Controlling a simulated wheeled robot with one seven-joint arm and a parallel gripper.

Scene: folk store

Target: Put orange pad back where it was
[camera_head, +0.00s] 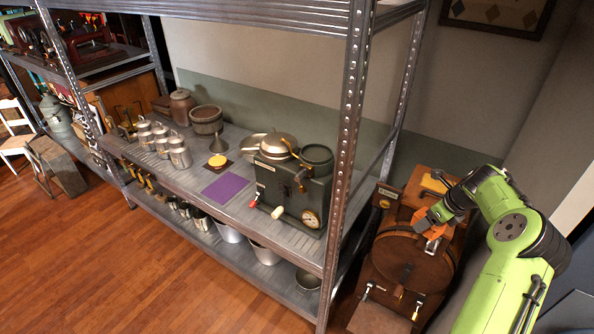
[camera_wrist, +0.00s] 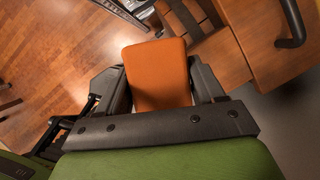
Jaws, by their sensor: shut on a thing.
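The orange pad (camera_wrist: 157,72) is a flat rectangle held between the two dark fingers of my gripper (camera_wrist: 160,88) in the wrist view. My gripper is shut on its sides. In the head view the orange pad (camera_head: 437,230) shows at the right, partly covered by my gripper (camera_head: 428,222), over the round-fronted brown wooden machine (camera_head: 410,262). I cannot tell whether the pad touches the machine. A purple pad (camera_head: 226,187) lies flat on the shelf (camera_head: 205,205).
A green-grey box with a dial (camera_head: 290,195) stands right of the purple pad. A yellow round thing (camera_head: 217,160), metal mugs (camera_head: 180,153) and a wooden tub (camera_head: 206,120) stand on the same shelf. The metal shelf post (camera_head: 346,150) rises between the shelf and my gripper.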

